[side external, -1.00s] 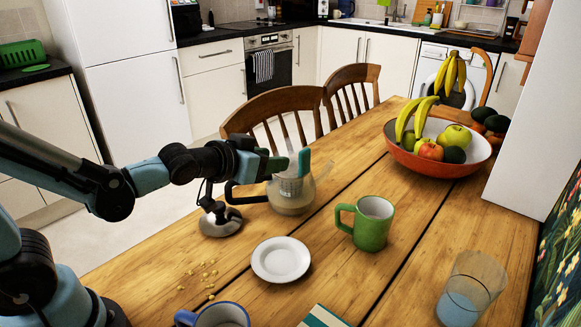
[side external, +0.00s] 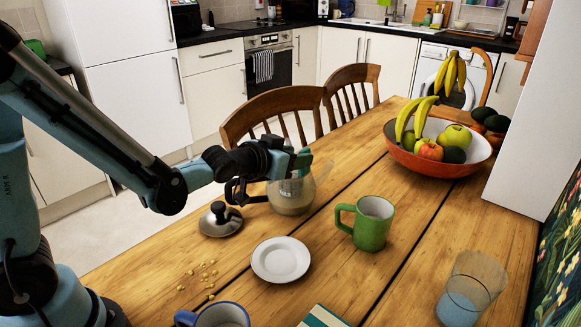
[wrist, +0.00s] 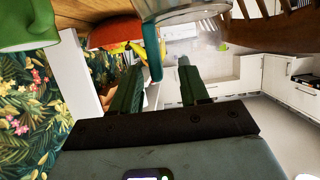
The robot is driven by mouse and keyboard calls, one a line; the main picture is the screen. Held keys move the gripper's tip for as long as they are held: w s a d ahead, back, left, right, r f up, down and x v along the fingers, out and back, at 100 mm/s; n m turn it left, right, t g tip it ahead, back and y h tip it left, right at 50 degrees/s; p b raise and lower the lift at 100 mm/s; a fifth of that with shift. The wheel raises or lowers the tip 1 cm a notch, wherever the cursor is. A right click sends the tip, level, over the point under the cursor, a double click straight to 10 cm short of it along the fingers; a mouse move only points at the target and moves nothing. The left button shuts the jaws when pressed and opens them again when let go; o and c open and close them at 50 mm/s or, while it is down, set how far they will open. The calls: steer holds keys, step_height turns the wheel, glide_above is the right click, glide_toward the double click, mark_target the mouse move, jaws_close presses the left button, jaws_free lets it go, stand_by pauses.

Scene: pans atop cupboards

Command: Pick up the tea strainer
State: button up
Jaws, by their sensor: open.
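The tea strainer has a teal handle (wrist: 154,52) that rises from the glass teapot (side external: 291,196) in the middle of the table. Its mesh is hard to make out in the side view. My gripper (side external: 299,160) is at the teapot's top, level with the handle and partly hiding it. In the wrist view, the two green fingers of my gripper (wrist: 160,68) are apart, with the teal handle between them, nearer the left finger. No grip on it shows.
A metal lid (side external: 220,221) lies left of the teapot. A white saucer (side external: 280,260) and a green mug (side external: 372,225) stand in front. Chairs (side external: 270,112) line the far edge.

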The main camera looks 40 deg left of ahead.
mark_target(309, 171)
steer(key=shift+d+x, duration=0.2)
steer(key=shift+x, duration=2.45)
steer(key=shift+c, duration=0.4)
jaws_close()
